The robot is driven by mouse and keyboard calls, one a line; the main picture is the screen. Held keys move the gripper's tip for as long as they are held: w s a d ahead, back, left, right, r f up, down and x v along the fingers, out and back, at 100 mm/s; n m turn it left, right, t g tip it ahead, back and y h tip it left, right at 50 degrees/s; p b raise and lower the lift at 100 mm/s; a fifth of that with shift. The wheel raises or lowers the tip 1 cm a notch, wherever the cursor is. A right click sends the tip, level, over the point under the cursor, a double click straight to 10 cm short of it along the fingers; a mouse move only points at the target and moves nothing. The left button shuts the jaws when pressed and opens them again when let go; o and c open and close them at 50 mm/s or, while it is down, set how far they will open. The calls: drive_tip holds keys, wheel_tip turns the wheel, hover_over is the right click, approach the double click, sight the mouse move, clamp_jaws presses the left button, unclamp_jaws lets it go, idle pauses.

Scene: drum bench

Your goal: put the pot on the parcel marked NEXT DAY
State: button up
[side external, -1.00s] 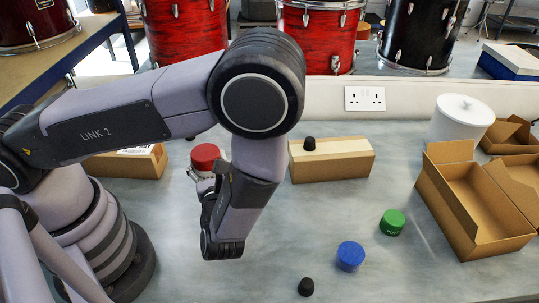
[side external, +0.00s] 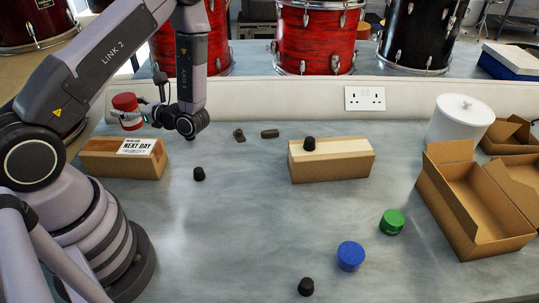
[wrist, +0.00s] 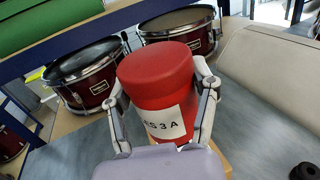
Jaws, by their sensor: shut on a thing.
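My gripper (side external: 131,117) is shut on a red pot (side external: 125,102) with a wide red lid. In the wrist view the pot (wrist: 158,80) is upright between both fingers (wrist: 162,98), with a white label reading something like "S3A", its start unclear. The parcel marked NEXT DAY (side external: 98,166) is a long brown box at the left of the bench, its white label on top. The pot is over the back part of this parcel and looks slightly above it; I cannot tell if they touch. A brown strip of box (wrist: 222,160) shows behind the gripper in the wrist view.
Another parcel (side external: 335,169) with a black knob (side external: 309,143) on it stands mid-bench. Small dark pieces (side external: 240,135) lie behind, a black cap (side external: 199,174) nearer. Blue (side external: 350,257) and green (side external: 392,222) pots, an open carton (side external: 480,225) and a white tub (side external: 460,122) stand right.

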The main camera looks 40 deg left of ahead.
drive_tip(key=s+a+n+g+h, duration=0.2)
drive_tip(key=s+a+g, duration=0.1)
drive_tip(key=s+a, duration=0.15)
hover_over(120, 146)
drive_tip(key=shift+f, duration=3.55)
drive_tip(key=shift+f, duration=0.15)
drive_tip(key=o, duration=1.2)
